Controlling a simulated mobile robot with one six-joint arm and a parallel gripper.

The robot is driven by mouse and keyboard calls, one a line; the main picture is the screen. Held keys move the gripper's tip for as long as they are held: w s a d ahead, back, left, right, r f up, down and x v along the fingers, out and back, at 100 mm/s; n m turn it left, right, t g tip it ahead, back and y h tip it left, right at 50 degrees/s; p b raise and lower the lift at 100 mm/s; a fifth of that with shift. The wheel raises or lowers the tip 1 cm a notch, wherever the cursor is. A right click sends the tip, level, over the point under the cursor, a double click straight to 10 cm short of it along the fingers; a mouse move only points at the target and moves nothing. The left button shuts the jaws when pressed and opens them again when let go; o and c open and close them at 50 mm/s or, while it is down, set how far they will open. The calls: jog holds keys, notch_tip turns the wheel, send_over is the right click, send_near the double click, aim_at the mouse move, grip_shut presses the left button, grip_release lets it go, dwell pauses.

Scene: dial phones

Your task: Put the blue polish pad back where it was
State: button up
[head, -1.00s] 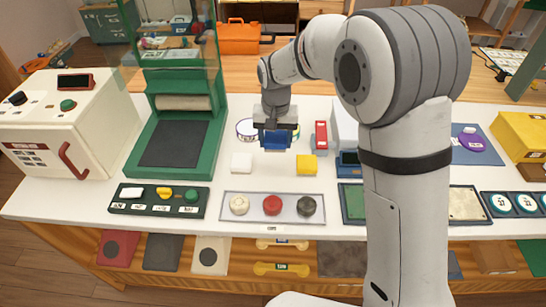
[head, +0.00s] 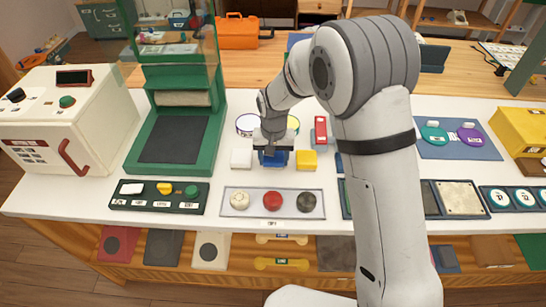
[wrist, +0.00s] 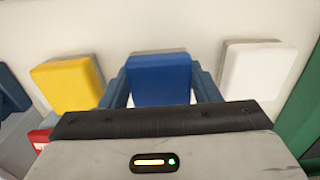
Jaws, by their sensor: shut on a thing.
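The blue polish pad (head: 274,157) is between the fingers of my gripper (head: 273,156), low at the white bench top. In the wrist view the blue pad (wrist: 159,80) sits between the two blue fingers of my gripper (wrist: 160,86), which are shut on it. A white pad (head: 241,159) is to its left and a yellow pad (head: 306,161) to its right in the head view. The blue pad is in the gap between them, roughly in line. I cannot tell whether its underside touches the bench.
A grey tray (head: 255,211) with three round pieces lies in front of the pads. A green press (head: 170,143) stands to the left. A red block (head: 320,130) and round tins stand behind the pads. The bench top is clear between pads and tray.

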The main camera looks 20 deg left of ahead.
aim_at(274, 157)
jog(key=o, duration=1)
jog(key=shift+f, duration=0.1)
jog(key=shift+c, duration=0.2)
notch_tip(274, 157, up, 12)
jog(key=shift+r, duration=0.2)
jog(key=shift+d, duration=0.1)
